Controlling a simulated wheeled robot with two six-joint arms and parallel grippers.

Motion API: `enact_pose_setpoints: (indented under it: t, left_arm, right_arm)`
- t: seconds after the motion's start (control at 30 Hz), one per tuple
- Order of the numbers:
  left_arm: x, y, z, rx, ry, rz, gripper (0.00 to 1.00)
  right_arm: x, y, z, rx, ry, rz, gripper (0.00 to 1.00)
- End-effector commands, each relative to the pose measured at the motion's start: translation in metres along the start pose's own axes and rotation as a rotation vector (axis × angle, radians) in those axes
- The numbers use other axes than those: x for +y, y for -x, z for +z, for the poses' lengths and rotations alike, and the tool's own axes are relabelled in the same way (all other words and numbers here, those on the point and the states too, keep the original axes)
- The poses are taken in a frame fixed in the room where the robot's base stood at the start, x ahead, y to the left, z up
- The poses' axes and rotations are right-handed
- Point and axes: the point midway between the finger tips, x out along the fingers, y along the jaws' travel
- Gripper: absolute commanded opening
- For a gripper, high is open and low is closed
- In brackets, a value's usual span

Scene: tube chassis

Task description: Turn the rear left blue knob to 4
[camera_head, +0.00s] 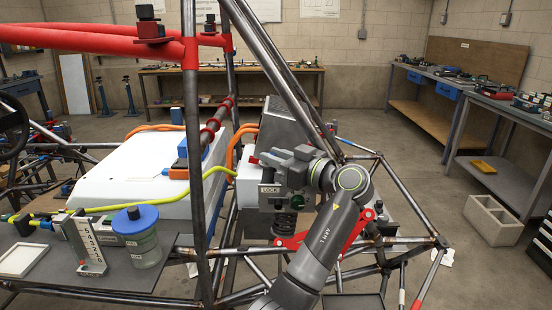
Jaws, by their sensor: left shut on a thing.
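My left gripper (276,162) is at the top of a black coil-spring shock (288,222) on the chassis, beside a grey-green block marked LOCK (270,190). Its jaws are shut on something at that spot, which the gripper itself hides. I cannot make out a blue knob or its number marks there. My left arm comes up from the bottom middle and bends left at the wrist. My right gripper is not in view.
Dark chassis tubes (194,150) stand close to my arm's left. A red bracket (360,222) lies behind the forearm. A shelf at the left holds a blue-lidded jar (146,246) and a number plate (86,245).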

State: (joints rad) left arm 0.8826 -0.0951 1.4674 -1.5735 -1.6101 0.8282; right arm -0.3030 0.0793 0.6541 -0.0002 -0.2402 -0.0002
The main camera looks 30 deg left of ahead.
Motion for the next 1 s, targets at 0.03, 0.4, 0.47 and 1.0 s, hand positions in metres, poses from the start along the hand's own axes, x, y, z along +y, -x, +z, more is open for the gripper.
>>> enact_pose_setpoints:
  t: [0.03, 0.4, 0.47, 1.0]
  left_arm:
    - [0.0, 0.0, 0.0, 0.0, -0.001, 0.001, 0.0]
    - [0.0, 0.0, 0.0, 0.0, 0.0, 0.001, 0.45]
    - [0.0, 0.0, 0.0, 0.0, 0.0, 0.001, 0.45]
    - [0.001, 0.075, 0.003, -0.003, -0.001, 0.006, 0.45]
  right_arm:
    - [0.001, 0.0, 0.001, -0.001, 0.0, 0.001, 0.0]
    - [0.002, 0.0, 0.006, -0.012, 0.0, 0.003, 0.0]
    - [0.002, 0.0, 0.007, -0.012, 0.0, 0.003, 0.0]
    - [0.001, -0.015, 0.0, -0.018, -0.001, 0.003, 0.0]
